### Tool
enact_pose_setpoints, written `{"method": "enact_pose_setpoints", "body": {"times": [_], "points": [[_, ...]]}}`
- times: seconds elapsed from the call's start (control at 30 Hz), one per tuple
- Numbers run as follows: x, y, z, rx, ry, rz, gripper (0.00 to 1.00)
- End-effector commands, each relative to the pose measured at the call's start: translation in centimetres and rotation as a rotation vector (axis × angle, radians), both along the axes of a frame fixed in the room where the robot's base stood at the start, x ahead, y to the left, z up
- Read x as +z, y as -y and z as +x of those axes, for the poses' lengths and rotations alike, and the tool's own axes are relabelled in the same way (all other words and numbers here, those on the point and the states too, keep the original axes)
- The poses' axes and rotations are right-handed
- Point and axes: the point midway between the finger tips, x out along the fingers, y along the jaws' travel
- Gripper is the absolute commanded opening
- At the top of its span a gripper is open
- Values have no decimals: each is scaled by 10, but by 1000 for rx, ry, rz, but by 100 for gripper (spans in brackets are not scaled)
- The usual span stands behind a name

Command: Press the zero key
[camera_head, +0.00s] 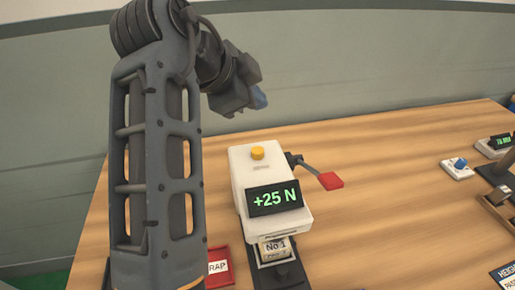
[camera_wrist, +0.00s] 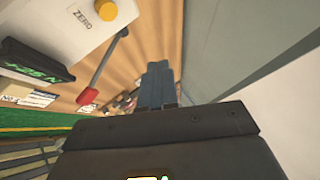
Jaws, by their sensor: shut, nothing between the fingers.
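The zero key is a round yellow button (camera_head: 258,153) on top of a white device (camera_head: 242,178). In the wrist view the yellow button (camera_wrist: 107,9) is at the top edge, beside a label reading "ZERO" (camera_wrist: 82,18). The device's dark display (camera_head: 274,197) reads "+25 N" in green. My gripper (camera_head: 260,97) is shut and empty, raised in the air above the button in the head view and apart from it. In the wrist view the closed fingers (camera_wrist: 158,70) lie to the right of the button and below it.
A lever with a red handle (camera_head: 331,181) sticks out from the device's right side. A block marked "No 1" (camera_head: 275,248) sits below the display. A red tray (camera_head: 217,266) is at the front left. Other small devices stand at the far right. The wooden table (camera_head: 390,150) is clear between.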

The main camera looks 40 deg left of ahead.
Motion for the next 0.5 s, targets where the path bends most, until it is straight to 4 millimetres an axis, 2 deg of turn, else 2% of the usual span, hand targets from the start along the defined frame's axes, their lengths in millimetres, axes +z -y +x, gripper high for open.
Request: {"method": "enact_pose_setpoints", "body": {"times": [0.5], "points": [[-61, 0, 0, -1, -1, 0, 0]]}}
